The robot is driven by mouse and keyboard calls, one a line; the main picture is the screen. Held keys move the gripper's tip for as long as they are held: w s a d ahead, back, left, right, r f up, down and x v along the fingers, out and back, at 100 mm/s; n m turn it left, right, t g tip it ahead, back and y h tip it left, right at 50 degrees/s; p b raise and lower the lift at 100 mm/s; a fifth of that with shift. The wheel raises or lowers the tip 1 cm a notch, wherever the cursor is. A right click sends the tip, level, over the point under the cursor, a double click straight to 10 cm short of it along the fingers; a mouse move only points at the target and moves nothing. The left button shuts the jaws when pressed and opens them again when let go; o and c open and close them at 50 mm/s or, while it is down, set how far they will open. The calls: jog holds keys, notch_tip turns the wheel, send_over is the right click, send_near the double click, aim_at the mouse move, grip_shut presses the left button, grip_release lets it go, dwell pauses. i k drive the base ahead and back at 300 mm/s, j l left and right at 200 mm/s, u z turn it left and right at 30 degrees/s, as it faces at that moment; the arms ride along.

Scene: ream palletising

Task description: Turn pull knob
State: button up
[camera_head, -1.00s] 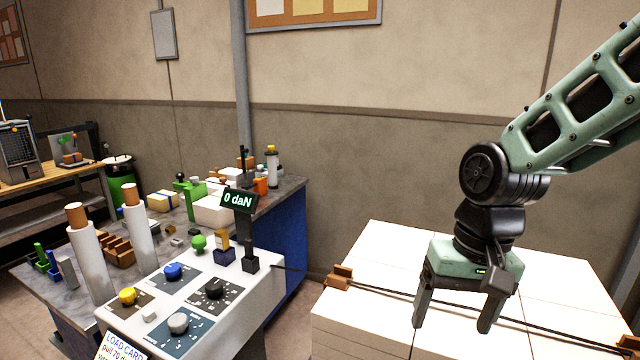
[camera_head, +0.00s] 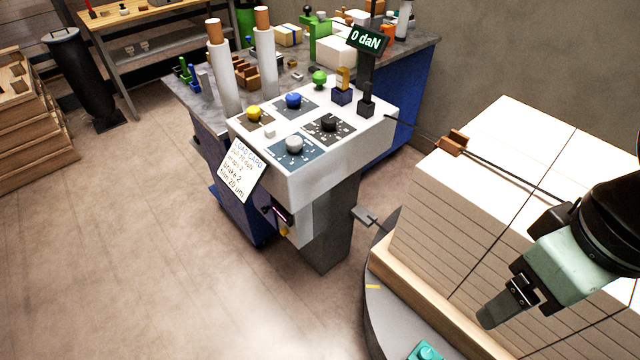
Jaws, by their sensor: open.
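The control console (camera_head: 330,182) has a sloped white top with several knobs: yellow (camera_head: 253,113), blue (camera_head: 293,100), black (camera_head: 328,124) and grey (camera_head: 294,145), each on its own dial plate. I cannot read which one is the pull knob. A display (camera_head: 367,39) above the console reads 0 daN. A load card (camera_head: 240,170) hangs at its front left; its small text is hard to read. My gripper (camera_head: 499,309) is at the right, in front of the stack's side, well apart from the knobs. It is open and empty; one finger shows clearly.
A stack of white reams (camera_head: 470,215) stands on a round turntable (camera_head: 378,325) right of the console, with a dark strap across it. A cluttered workbench (camera_head: 425,50) stands behind the console. Wooden crates (camera_head: 30,150) are at far left. The floor at left is clear.

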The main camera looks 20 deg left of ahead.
aim_at(328, 121)
jog(key=j+u, duration=0.2)
jog(key=u, duration=0.2)
jog(key=j+u, duration=0.2)
jog(key=u, duration=0.2)
jog(key=l+u, duration=0.3)
jog(key=k+u, duration=0.1)
jog(key=u, duration=0.2)
jog(key=i+j, duration=0.5)
